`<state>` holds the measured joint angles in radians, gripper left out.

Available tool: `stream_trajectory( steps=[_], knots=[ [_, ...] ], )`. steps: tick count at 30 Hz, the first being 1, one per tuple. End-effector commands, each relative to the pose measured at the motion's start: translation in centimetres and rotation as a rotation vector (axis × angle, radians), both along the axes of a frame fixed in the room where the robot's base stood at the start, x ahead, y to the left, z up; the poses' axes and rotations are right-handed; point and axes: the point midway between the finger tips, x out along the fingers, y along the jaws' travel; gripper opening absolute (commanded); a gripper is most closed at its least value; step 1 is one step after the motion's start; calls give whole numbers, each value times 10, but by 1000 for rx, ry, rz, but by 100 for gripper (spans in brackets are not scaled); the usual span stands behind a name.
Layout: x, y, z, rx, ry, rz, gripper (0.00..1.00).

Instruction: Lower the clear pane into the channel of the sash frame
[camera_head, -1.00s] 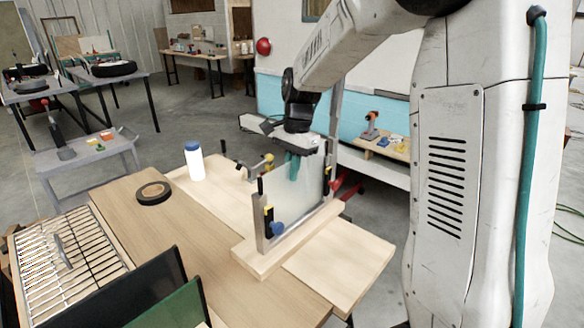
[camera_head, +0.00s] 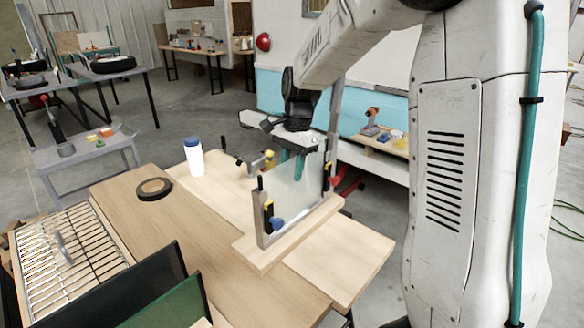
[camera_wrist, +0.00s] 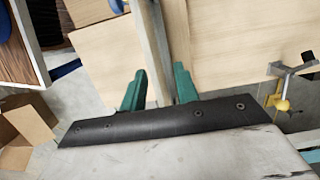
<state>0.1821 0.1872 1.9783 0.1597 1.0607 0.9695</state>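The clear pane (camera_head: 290,186) stands upright between the two metal uprights of the sash frame (camera_head: 260,215), which rises from a wooden base on the bench. Whether its lower edge is fully seated in the channel cannot be told. My gripper (camera_head: 292,162) is at the top of the pane, pointing down. In the wrist view its two teal fingers (camera_wrist: 158,80) stand apart with a gap between them, and the grey frame strip (camera_wrist: 150,35) shows beyond. The pane itself is hard to make out there.
Clamps with yellow (camera_head: 267,160) and blue (camera_head: 277,224) parts sit by the frame. A white bottle (camera_head: 195,162) and a black tape roll (camera_head: 154,188) stand to the left. A wire rack (camera_head: 65,255) and dark panels (camera_head: 150,290) are at the front left.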

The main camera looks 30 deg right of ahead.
Motion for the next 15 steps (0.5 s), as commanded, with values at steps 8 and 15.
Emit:
stream_trajectory(
  steps=[8, 15],
  knots=[
    [1, -2, 13, 0, -2, 0, 31],
    [3, -9, 54, 0, -3, -1, 31]
  ],
)
